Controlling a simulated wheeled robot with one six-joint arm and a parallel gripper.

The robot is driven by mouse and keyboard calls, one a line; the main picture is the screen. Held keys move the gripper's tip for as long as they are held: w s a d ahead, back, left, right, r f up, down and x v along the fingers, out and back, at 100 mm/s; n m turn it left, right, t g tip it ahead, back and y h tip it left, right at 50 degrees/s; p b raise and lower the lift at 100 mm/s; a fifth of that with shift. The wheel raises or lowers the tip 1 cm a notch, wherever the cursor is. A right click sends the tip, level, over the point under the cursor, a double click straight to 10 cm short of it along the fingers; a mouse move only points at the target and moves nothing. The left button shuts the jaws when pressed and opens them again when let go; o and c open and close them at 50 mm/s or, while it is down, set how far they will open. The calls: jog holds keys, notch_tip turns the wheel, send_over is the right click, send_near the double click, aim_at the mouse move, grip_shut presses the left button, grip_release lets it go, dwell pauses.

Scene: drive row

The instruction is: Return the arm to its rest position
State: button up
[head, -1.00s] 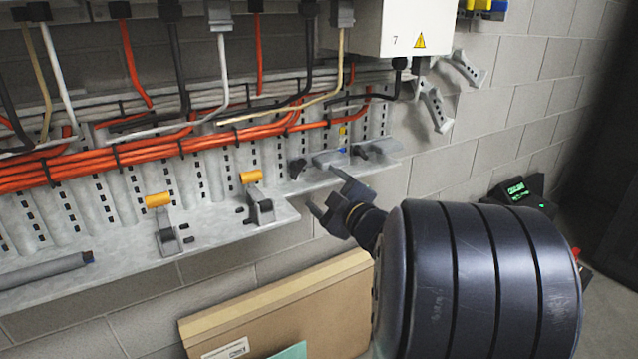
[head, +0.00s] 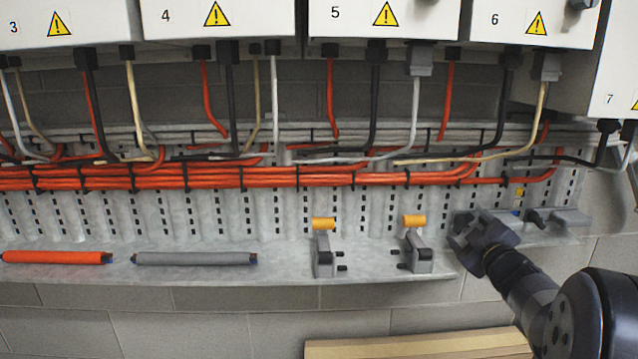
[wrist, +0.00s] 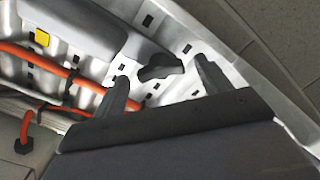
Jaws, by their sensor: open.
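My gripper (head: 470,232) is at the right in the head view, over the right end of the metal ledge (head: 200,275), with my dark arm reaching in from the lower right. In the wrist view, the two grey fingers of my gripper (wrist: 160,88) stand wide apart with nothing held between them. A small dark fitting (wrist: 160,68) shows beyond the fingertips, apart from them as far as I can tell. A yellow tag (wrist: 42,37) shows at the upper left of that view.
Two clamps with yellow handles, a left one (head: 324,250) and a right one (head: 416,245), stand left of my gripper. An orange bar (head: 57,257) and a grey bar (head: 195,259) lie on the ledge. Orange cables (head: 270,177) run behind. White boxes (head: 385,18) hang above. Cardboard (head: 420,345) is below.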

jog(key=shift+w+p, duration=0.3)
jog(key=shift+w, duration=0.15)
jog(key=shift+s+m+p, duration=0.1)
jog(key=shift+m+p, duration=0.25)
jog(key=shift+m, duration=0.75)
